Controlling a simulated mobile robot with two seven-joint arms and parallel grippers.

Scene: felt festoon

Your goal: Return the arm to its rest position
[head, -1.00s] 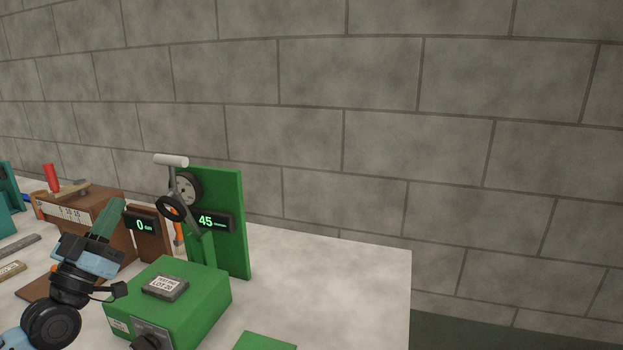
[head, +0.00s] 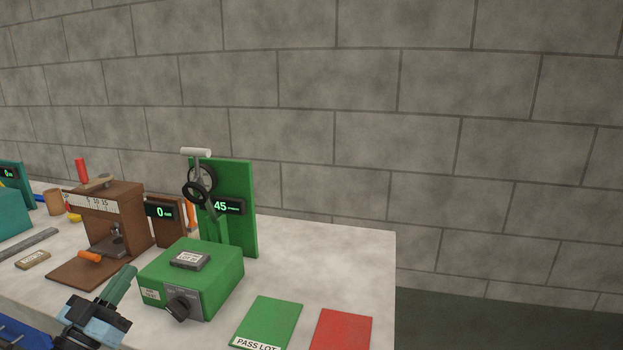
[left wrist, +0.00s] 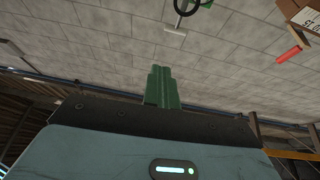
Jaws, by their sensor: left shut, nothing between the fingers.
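My left gripper (head: 124,283) shows at the lower left of the head view, its green fingers shut with nothing between them. It points up and to the right, in front of the table's near edge and to the left of the green box. In the left wrist view the shut green fingers (left wrist: 162,88) stand against the grey block wall. My right gripper is in neither view.
On the table (head: 310,265) stand a green box (head: 205,262) with a knob, a green upright panel (head: 240,180) reading 45, and a brown device (head: 125,215). A green pad (head: 268,322) and a red pad (head: 342,330) lie at the right.

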